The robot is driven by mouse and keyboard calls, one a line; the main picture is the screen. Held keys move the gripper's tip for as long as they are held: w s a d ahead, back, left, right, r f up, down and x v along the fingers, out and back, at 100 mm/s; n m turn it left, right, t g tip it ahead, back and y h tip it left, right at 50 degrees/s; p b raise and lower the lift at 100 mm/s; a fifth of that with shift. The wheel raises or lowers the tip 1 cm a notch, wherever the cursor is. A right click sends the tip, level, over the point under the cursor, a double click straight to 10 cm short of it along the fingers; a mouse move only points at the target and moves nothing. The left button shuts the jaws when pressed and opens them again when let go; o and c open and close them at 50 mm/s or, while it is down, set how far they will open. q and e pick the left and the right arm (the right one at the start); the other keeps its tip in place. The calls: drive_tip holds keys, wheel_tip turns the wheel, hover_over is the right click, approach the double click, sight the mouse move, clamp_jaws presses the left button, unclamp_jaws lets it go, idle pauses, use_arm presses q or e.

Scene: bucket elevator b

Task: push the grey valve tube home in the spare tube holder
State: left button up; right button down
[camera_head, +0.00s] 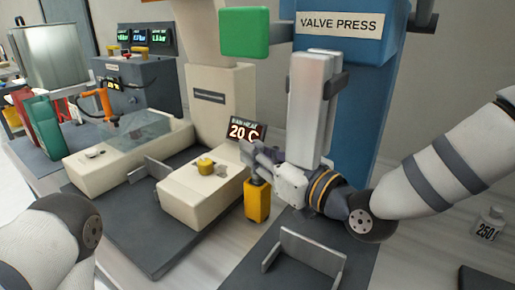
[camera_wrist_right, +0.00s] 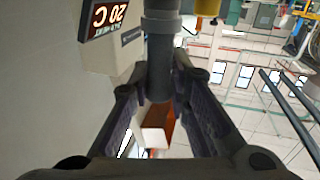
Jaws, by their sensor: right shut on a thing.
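My right gripper (camera_head: 258,158) is shut on the grey valve tube (camera_head: 255,179), just left of the valve press column. In the right wrist view the tube (camera_wrist_right: 160,55) stands between the two fingers (camera_wrist_right: 158,95), with a wider collar near the top of the picture. A yellow upright block (camera_head: 257,204), which looks like the spare tube holder, stands directly below the gripper. The tube's lower end looks to be at the top of this block. How deep it sits is hidden. My left gripper is out of view.
A cream block (camera_head: 205,190) with a yellow knob (camera_head: 205,165) is left of the holder. A "20 C" display (camera_head: 245,130) stands close behind my gripper. The blue valve press (camera_head: 360,90) rises behind my forearm. A grey bracket (camera_head: 303,258) is in front.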

drive_tip(key=shift+f, duration=0.75)
drive_tip(key=c, duration=1.4)
unclamp_jaws()
drive_tip(key=shift+c, duration=0.2)
wheel_tip(320, 180, up, 10)
drive_tip(key=shift+r, duration=0.1)
